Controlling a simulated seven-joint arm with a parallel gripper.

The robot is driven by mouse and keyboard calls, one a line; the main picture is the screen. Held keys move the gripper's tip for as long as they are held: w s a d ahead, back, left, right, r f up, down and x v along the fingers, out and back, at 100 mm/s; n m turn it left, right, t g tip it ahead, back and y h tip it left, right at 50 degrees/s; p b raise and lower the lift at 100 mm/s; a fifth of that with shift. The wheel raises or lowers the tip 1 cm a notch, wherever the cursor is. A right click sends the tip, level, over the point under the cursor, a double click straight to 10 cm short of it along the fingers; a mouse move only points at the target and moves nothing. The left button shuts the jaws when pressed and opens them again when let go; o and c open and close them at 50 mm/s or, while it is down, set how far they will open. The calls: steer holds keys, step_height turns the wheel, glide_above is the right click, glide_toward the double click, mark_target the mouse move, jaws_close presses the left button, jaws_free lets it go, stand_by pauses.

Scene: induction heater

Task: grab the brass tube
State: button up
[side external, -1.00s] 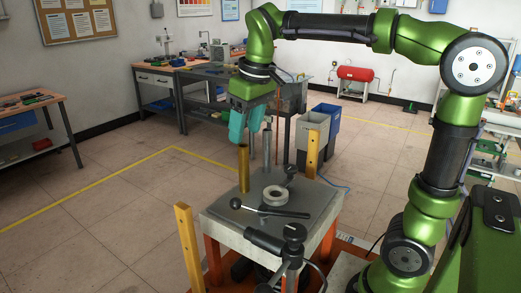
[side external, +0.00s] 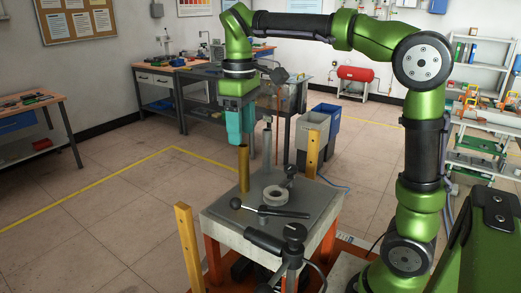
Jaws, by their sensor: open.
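The brass tube (side external: 243,169) stands upright near the back left edge of the grey-topped work table. My gripper (side external: 241,143) points straight down with its teal fingers just above the tube's top end. It is open and holds nothing. The fingertips and the tube's rim are close together in the picture; I cannot tell whether they touch or overlap in depth. The far finger is partly hidden behind the near one.
A pale ring (side external: 274,195) and a black-knobbed lever (side external: 267,211) are on the grey table (side external: 224,222). A black clamp handle (side external: 284,243) stands at its front. Wooden posts (side external: 188,250) rise at the left front and right back (side external: 313,140). Open floor lies left.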

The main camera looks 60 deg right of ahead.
mark_target(244, 160)
steer(key=shift+w+d+f, duration=0.1)
steer(key=shift+d+f, duration=0.1)
steer(key=shift+f, duration=2)
steer(key=shift+d+f, duration=0.2)
steer(key=shift+f, duration=1.95)
steer(key=shift+c, duration=0.5)
jaws_close()
